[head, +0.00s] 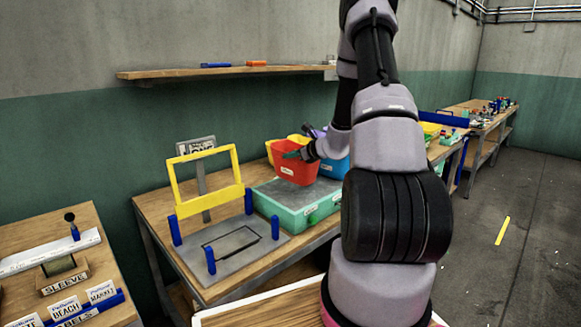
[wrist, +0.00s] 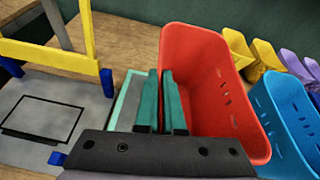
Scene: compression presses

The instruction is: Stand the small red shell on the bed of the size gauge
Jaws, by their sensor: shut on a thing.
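The small red shell (head: 295,170) is an open, tapered bin with slots in one wall, seen upright in the head view. It fills the middle right of the wrist view (wrist: 205,55). My gripper (wrist: 160,78) has its teal fingers shut on the shell's near left wall; in the head view it (head: 292,154) is at the shell's rim. The shell is over the grey top of a teal box; I cannot tell whether it touches. The size gauge appears to be the yellow frame (head: 176,188) on blue posts, with a grey bed (head: 222,262) marked by a dark rectangle. The bed looks empty.
The teal box (head: 266,208) stands right of the gauge on the wooden bench. Blue (wrist: 285,110), yellow (wrist: 237,46) and purple (wrist: 291,57) bins stand close beyond the red shell. A shelf (head: 225,70) hangs above. A label bench (head: 90,225) is at left.

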